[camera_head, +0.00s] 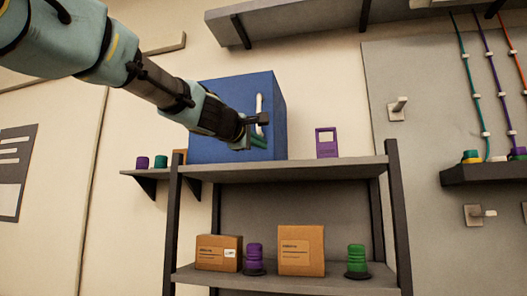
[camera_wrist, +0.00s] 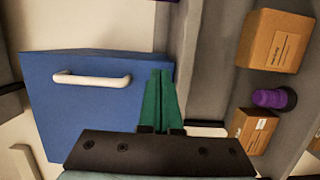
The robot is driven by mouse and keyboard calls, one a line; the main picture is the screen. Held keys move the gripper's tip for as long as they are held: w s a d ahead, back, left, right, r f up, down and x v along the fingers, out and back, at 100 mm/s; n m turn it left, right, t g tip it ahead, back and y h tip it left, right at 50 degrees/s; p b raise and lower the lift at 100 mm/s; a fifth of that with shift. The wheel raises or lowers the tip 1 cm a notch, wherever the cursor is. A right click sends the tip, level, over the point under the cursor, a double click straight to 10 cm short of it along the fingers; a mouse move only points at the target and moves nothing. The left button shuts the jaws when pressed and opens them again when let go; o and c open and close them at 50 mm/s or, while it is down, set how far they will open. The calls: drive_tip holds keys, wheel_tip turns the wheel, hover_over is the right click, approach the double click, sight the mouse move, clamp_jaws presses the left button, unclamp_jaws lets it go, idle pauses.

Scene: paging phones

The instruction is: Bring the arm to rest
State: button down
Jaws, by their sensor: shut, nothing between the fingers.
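My arm reaches in from the upper left of the head view. My gripper (camera_head: 259,142) is in front of the blue cabinet (camera_head: 267,92) on top of the shelf unit. Its green fingers, also seen in the wrist view (camera_wrist: 161,74), are together with nothing between them. The cabinet's white handle (camera_head: 259,103) shows just behind my gripper in the head view. In the wrist view the handle (camera_wrist: 92,79) is to the left of the fingers, apart from them. My arm hides part of the cabinet front.
A purple framed device (camera_head: 327,151) stands right of the cabinet on the shelf top (camera_head: 340,167). The lower shelf holds two cardboard boxes (camera_head: 301,251), a purple item (camera_head: 254,257) and a green item (camera_head: 357,259). A small side shelf (camera_head: 143,173) is at left; a grey overhead shelf (camera_head: 300,22) is above.

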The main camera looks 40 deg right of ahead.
drive_tip(key=v, duration=0.2)
drive_tip(key=s+b+v, duration=0.1)
drive_tip(key=v, duration=0.1)
drive_tip(key=shift+s+a, duration=0.15)
drive_tip(key=shift+f, duration=0.1)
drive_tip(key=w+a+f+m+y, duration=0.1)
drive_tip(key=w+a+f+y, duration=0.2)
drive_tip(key=w+a+f, duration=0.5)
drive_tip(key=w+a+f+t+y, duration=0.1)
drive_tip(key=w+a+f+y, duration=0.25)
drive_tip(key=f, duration=0.95)
drive_tip(key=w+a+f+m+y, duration=0.1)
drive_tip(key=w+a+f+y, duration=0.2)
drive_tip(key=w+a+f, duration=0.5)
drive_tip(key=s+a+f+m+g+y, duration=0.1)
drive_tip(key=s+a+f+y, duration=0.1)
drive_tip(key=s+a+f, duration=0.3)
drive_tip(key=s+a+f+m+g+y, duration=0.1)
drive_tip(key=s+a+f, duration=0.4)
drive_tip(key=a+f, duration=0.8)
drive_tip(key=s+a+f+m+g+y, duration=0.1)
drive_tip(key=s+a+f+g+y, duration=0.2)
drive_tip(key=a+f, duration=0.7)
drive_tip(key=s+a+y, duration=0.1)
drive_tip(key=s+a, duration=0.1)
drive_tip(key=a, duration=0.1)
drive_tip(key=shift+s, duration=0.25)
